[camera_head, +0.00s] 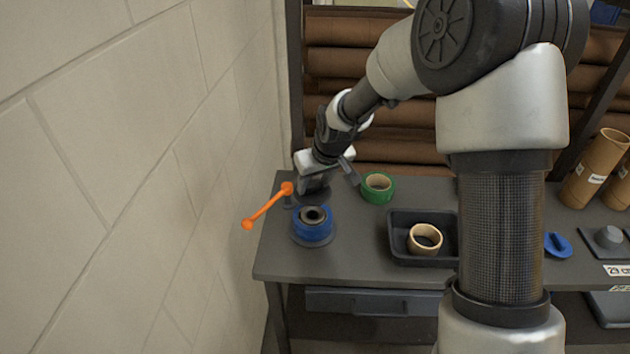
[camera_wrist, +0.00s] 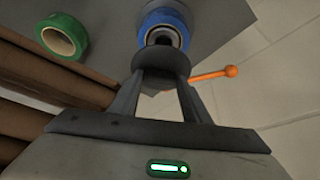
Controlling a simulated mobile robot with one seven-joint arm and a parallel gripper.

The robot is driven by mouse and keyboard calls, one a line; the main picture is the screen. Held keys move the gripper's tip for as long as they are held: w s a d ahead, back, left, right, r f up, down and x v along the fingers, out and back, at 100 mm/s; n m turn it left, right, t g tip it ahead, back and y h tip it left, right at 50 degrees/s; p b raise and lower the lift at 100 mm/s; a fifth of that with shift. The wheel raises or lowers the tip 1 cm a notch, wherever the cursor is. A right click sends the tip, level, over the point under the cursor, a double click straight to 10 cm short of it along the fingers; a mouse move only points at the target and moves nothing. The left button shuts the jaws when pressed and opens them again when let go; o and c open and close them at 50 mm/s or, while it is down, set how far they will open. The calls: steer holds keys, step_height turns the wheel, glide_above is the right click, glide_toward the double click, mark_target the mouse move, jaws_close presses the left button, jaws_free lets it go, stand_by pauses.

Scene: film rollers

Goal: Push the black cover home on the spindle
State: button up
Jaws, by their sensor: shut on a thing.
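My gripper (camera_head: 314,184) is shut on the black cover (camera_wrist: 160,64), a dark round piece held between both fingers in the wrist view (camera_wrist: 157,92). In the head view the cover is a dark shape under the fingers, hard to make out. The blue roll (camera_head: 313,229) sits on the dark round base at the left end of the table, with the grey spindle end (camera_head: 313,214) in its middle. The blue roll also shows beyond the cover in the wrist view (camera_wrist: 163,17). The cover appears apart from the spindle, behind the roll in the head view.
An orange crank (camera_head: 267,206) stands left of the roll, close to my gripper. A green tape roll (camera_head: 377,188) lies to the right. A black tray (camera_head: 397,248) holds a tan ring (camera_head: 425,239). A pale block wall (camera_head: 150,150) rises close on the left.

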steer(key=shift+f+b, duration=2.25)
steer(key=shift+f, duration=1.35)
steer(key=shift+s+f+b, duration=0.1)
steer(key=shift+f+b, duration=0.45)
steer(key=shift+b, duration=0.1)
steer(key=o, duration=1.7)
steer(key=shift+c, duration=0.2)
steer(key=shift+r, duration=0.15)
steer(key=shift+r+p, duration=2.15)
steer(key=shift+r, duration=1.3)
